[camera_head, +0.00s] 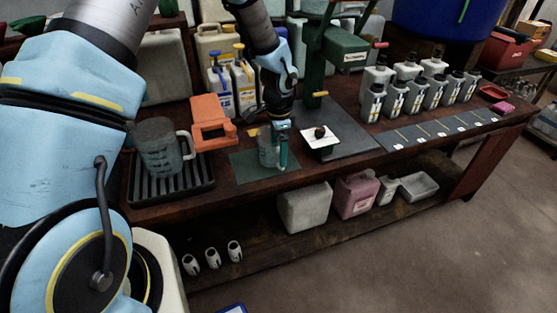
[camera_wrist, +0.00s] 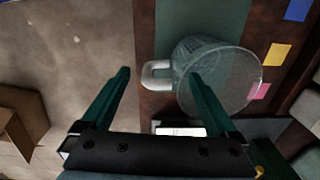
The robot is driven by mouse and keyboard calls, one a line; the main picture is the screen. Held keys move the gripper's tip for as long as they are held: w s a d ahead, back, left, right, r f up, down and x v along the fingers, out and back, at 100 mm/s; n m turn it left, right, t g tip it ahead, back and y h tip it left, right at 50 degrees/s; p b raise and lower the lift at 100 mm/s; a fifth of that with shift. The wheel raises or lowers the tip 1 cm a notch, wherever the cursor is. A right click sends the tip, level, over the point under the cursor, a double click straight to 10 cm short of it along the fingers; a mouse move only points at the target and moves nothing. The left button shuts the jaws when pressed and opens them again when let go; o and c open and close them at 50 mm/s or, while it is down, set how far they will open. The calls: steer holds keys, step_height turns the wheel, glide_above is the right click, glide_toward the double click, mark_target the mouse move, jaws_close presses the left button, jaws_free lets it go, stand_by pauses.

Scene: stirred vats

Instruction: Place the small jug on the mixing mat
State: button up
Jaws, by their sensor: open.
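The small jug (camera_head: 266,150) is clear, with a handle, and stands upright at the right part of the dark green mat (camera_head: 245,172) in the head view. Whether its base fully touches the mat is hard to tell. In the wrist view the jug (camera_wrist: 215,75) appears large, its handle (camera_wrist: 157,75) pointing left, with the green mat (camera_wrist: 200,18) beyond it. My gripper (camera_head: 281,148) is at the jug's right side. In the wrist view my gripper (camera_wrist: 160,76) is open, with the handle showing between its two fingers.
A larger clear jug (camera_head: 160,150) stands on a black ribbed tray (camera_head: 150,192) at the left. An orange scale-like device (camera_head: 211,118) is behind the mat. A small white plate (camera_head: 320,143) is close to my gripper's right. Several bottles stand at the back right.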

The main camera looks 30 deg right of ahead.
step_height(320, 180, up, 8)
steer(key=shift+s+a+f+b, duration=0.1)
steer(key=shift+f+b, duration=0.05)
steer(key=shift+b, duration=0.35)
steer(key=w+a+r+n, duration=0.1)
steer(key=a+n, duration=0.1)
steer(key=a, duration=0.3)
steer(key=w+a+r+n, duration=0.1)
steer(key=a+r+n, duration=0.1)
steer(key=a, duration=0.4)
steer(key=w+a+r+n, duration=0.1)
steer(key=a+r+n, duration=0.1)
steer(key=a, duration=0.3)
steer(key=shift+w+a+r+n, duration=0.15)
steer(key=shift+w+a+n, duration=0.15)
steer(key=shift+n, duration=0.4)
steer(key=s+a+r+n, duration=0.2)
steer(key=a+n, duration=0.3)
steer(key=a, duration=0.4)
steer(key=s+a+r+n+t, duration=0.1)
steer(key=s+a+n, duration=0.3)
steer(key=a, duration=0.6)
steer(key=r+n, duration=0.1)
steer(key=n, duration=0.1)
steer(key=shift+s+n, duration=0.3)
